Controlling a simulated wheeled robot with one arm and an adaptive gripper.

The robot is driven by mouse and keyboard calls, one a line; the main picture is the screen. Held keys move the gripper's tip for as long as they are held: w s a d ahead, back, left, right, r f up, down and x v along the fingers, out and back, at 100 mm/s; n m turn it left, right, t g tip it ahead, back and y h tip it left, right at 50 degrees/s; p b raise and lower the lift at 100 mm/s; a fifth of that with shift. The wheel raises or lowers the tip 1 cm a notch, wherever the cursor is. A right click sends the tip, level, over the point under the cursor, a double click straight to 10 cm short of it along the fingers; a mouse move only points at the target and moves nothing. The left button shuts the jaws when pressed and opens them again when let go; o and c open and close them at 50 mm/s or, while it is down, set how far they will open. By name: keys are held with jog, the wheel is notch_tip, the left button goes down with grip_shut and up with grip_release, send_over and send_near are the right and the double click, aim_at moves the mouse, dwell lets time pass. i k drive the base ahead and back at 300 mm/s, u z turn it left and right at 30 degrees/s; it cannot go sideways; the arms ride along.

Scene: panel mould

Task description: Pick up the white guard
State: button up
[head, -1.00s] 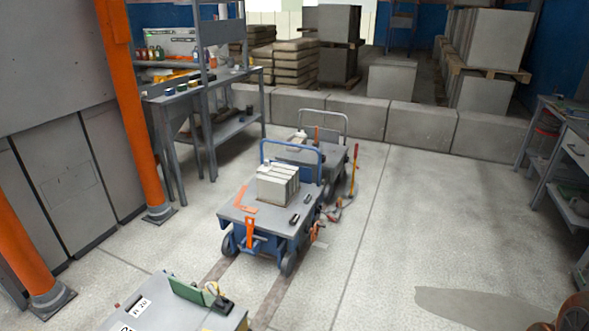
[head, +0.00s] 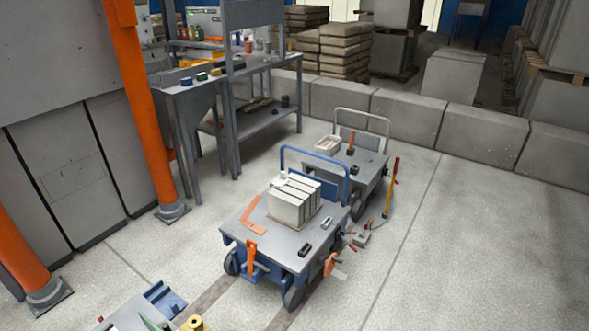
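I cannot make out a white guard for certain. A small pale piece (head: 283,181) sits at the upper left of a row of white blocks (head: 287,209). The blocks stand on the grey top of the blue cart (head: 256,230) in the middle of the head view. A pale open box (head: 328,145) lies on the second cart (head: 346,167) behind it. My gripper is not in view.
An orange square (head: 251,217) and small dark parts lie on the blue cart. A bench corner with a blue tray (head: 165,299) shows at bottom left. An orange post (head: 147,120) and a shelf bench (head: 265,122) stand at left.

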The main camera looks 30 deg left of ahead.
aim_at(281, 180)
jog(key=u, duration=0.25)
jog(key=i, duration=1.65)
jog(key=u, duration=1.4)
jog(key=i, duration=0.95)
jog(key=u, duration=1.25)
jog(key=i, duration=0.35)
jog(key=u, duration=0.2)
